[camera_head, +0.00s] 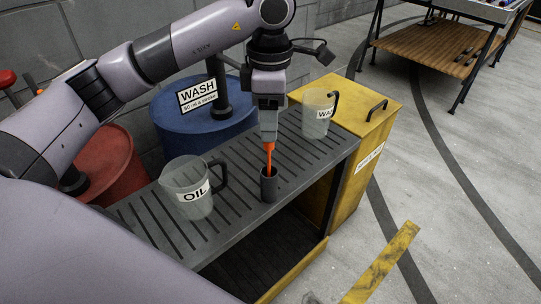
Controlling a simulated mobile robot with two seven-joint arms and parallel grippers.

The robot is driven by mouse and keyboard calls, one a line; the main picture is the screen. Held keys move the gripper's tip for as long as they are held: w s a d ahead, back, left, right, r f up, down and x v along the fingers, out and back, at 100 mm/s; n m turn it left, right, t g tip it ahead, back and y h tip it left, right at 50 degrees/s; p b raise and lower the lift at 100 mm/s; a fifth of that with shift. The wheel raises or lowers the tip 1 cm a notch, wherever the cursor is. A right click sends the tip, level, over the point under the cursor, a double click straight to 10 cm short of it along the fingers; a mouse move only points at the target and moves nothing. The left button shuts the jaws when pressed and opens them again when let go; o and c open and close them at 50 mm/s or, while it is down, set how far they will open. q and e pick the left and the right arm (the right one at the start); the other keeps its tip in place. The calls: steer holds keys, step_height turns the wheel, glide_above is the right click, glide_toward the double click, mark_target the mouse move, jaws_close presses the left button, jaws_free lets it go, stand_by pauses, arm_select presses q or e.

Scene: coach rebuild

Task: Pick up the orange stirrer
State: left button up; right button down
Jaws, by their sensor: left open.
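The orange stirrer (269,158) stands upright in a small dark cup (269,186) on the slatted grey bench (237,222). Its lower end is hidden inside the cup. My left gripper (268,137) points straight down over the cup, with its fingertips at the stirrer's upper part. The gripper is open, and the top of the stirrer is hidden by the fingers. My right gripper is not in view.
A clear jug marked OIL (188,187) stands left of the cup, and a clear WASH jug (318,112) stands behind right. A blue drum (190,135), a red drum (110,165) and a yellow cabinet (362,150) border the bench. Open floor lies at right.

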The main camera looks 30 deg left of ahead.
mark_target(269, 150)
arm_select(q)
step_height(269, 150, down, 7)
steer(key=shift+s+r, duration=0.15)
jaws_close()
